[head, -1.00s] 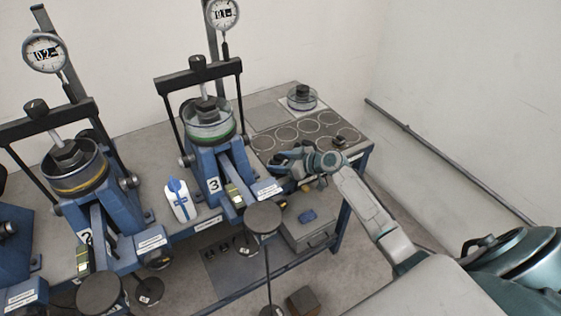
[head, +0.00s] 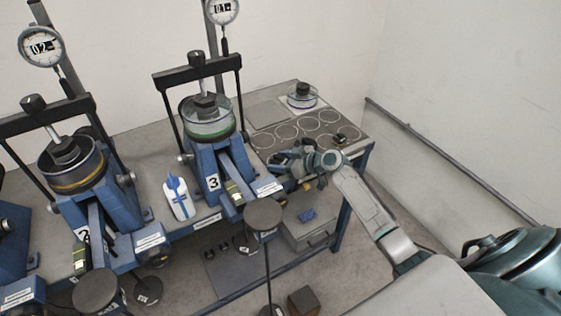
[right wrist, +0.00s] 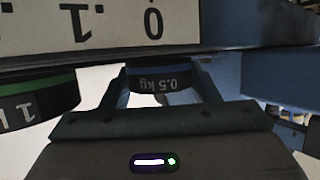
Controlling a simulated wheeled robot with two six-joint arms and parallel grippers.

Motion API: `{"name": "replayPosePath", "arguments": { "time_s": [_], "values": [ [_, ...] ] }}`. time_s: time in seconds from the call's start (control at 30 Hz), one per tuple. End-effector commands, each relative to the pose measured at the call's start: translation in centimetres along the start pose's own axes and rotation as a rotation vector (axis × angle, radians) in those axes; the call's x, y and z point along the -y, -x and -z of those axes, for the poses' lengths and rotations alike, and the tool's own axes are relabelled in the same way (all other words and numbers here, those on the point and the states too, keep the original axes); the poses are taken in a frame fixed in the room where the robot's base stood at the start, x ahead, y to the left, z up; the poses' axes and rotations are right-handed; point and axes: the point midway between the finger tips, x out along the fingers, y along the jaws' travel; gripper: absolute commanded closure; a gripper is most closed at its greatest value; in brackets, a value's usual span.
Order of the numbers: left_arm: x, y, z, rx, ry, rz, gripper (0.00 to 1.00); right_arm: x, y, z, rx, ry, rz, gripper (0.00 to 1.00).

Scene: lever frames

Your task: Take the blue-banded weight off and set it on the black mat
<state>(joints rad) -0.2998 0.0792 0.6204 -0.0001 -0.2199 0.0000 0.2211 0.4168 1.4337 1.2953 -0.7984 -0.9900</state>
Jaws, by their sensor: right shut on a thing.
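The blue-banded weight (right wrist: 152,84), marked 0.5 kg, sits between the two fingers of my right gripper (right wrist: 160,76) in the right wrist view. The gripper is shut on it. In the head view my right gripper (head: 284,162) is at the bench's front edge, just right of lever frame 3 (head: 205,160); the weight is hidden there. A green-banded weight (right wrist: 40,100) is to the left in the right wrist view, apart from the fingers. A dark mat (head: 228,281) lies low below the bench, with several small dark weights on it. My left gripper is out of view.
Lever frame 2 (head: 90,205) stands at the left. A white and blue bottle (head: 178,198) stands between the frames. A plate with pale rings (head: 290,142) lies on the bench. A round hanger plate (head: 263,215) and a grey box (head: 308,236) are below the front edge.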

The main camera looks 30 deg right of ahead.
Motion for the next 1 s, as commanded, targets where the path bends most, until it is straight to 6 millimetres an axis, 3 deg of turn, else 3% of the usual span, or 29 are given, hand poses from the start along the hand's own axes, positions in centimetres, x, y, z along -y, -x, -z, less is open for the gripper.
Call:
{"name": "replayPosePath", "arguments": {
  "time_s": [0.27, 0.3, 0.4, 0.77, 1.0],
  "values": [
    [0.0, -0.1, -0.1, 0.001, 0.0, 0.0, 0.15, 0.0, 0.0, 0.1, -0.002, 0.001, 0.0, 0.75],
    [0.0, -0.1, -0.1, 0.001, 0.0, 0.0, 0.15, 0.0, 0.0, 0.1, -0.002, 0.001, 0.0, 0.39],
    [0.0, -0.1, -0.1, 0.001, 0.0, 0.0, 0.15, 0.0, 0.0, 0.1, -0.002, 0.001, 0.0, 0.2],
    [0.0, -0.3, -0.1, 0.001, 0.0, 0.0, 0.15, 0.0, 0.3, -0.3, 0.002, 0.0, 0.0, 0.2],
    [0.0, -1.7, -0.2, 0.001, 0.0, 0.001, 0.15, -0.1, 3.9, -0.6, 0.005, 0.005, -0.002, 0.2]
  ]
}}
